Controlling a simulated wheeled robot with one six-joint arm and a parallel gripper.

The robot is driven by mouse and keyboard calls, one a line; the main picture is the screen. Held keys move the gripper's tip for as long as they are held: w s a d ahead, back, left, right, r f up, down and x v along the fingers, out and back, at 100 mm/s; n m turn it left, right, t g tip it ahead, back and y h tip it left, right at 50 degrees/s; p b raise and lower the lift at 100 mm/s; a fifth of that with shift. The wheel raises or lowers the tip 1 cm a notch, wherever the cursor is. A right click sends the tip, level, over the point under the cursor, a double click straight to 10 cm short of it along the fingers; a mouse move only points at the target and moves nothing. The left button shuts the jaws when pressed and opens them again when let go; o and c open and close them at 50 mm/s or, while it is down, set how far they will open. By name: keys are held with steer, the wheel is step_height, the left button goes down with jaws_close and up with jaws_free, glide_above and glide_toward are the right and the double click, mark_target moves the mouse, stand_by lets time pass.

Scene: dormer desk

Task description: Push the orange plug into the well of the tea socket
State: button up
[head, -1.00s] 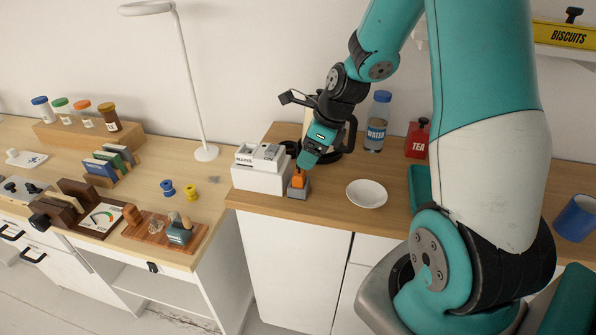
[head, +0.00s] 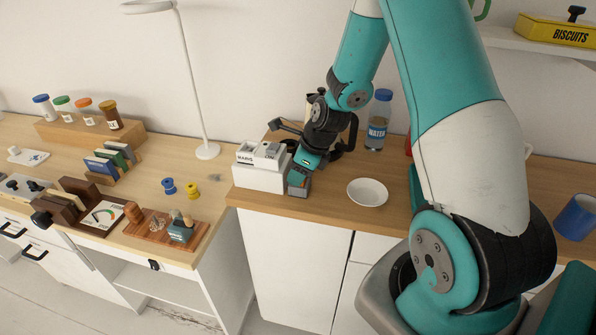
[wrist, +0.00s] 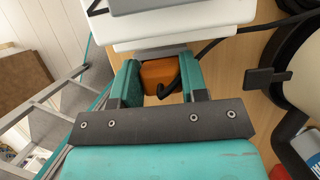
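The orange plug (wrist: 160,75) shows in the wrist view between the two teal fingers of my gripper (wrist: 161,88), which close against its sides. A dark curved cord lies across the plug's near side. In the head view my gripper (head: 298,182) points down beside the white box marked MAINS (head: 262,178), at the counter's front edge, and hides the plug. A grey block, seemingly the socket, lies just past the plug in the wrist view (wrist: 160,52). The well is hidden, so I cannot tell how deep the plug sits.
A white bowl (head: 367,192) stands right of my gripper and a water bottle (head: 377,120) behind it. A dark kettle-like item stands behind my wrist, partly hidden. A lamp (head: 206,151) and a wooden board (head: 150,229) are on the left desk. Counter between gripper and bowl is clear.

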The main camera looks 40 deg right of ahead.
steer(key=shift+c, duration=1.3)
steer(key=shift+o, duration=1)
steer(key=shift+c, duration=1)
steer(key=shift+r+p, duration=0.75)
steer(key=shift+p, duration=0.1)
steer(key=shift+r+p, duration=2.3)
steer(key=shift+r, duration=0.1)
steer(key=shift+f, duration=0.1)
